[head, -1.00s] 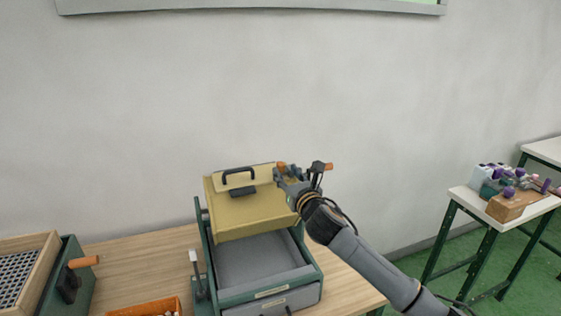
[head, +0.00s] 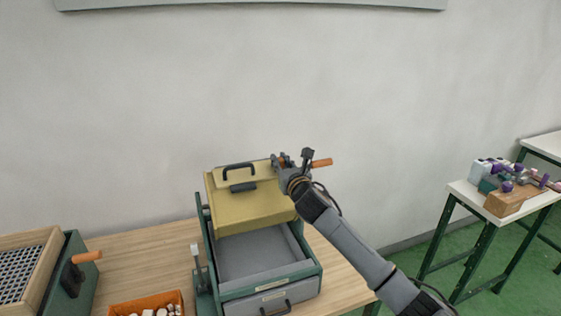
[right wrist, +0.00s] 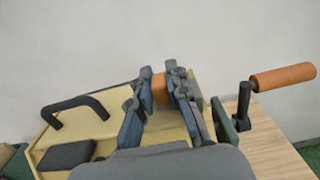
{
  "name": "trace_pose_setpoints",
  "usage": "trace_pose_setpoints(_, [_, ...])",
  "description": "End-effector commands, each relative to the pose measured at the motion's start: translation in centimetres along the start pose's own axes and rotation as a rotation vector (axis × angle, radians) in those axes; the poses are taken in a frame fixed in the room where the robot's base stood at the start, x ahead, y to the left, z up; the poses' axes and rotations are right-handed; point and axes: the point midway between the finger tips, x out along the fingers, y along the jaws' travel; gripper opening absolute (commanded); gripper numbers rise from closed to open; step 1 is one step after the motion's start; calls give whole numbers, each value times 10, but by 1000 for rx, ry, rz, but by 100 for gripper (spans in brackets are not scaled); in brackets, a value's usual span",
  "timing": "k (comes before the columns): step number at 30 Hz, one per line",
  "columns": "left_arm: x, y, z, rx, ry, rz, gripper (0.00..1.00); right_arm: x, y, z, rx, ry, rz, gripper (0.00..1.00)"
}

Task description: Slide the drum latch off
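The yellow drum (head: 262,210) sits tilted in a green frame at the back of the bench. A black handle (head: 238,170) and a short dark block (head: 243,187) are on its pale upper edge. My right gripper (head: 282,163) is at that edge's right end. In the right wrist view its fingers (right wrist: 160,80) stand close on both sides of an orange knob (right wrist: 160,90), which fills the gap between them. The fingers hide most of what the knob is fixed to, so I cannot make out the latch's body. My left gripper is not in view.
A crank with an orange grip (right wrist: 282,78) stands just right of my fingers. Below the drum are an open grey tray (head: 258,258) and a drawer (head: 270,302). An orange bin (head: 146,304) and a mesh-topped box (head: 20,270) are on the left.

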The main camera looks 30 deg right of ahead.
Motion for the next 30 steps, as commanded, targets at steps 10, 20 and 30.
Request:
trace_pose_setpoints(10, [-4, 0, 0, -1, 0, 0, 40, 0, 14, 1, -1, 1, 3, 0])
trace_pose_setpoints(20, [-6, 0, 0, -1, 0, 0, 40, 0, 32, 0, 0, 0, 3, 0])
trace_pose_setpoints(30, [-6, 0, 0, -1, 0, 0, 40, 0, 31, 0, 0, 0, 2, 40])
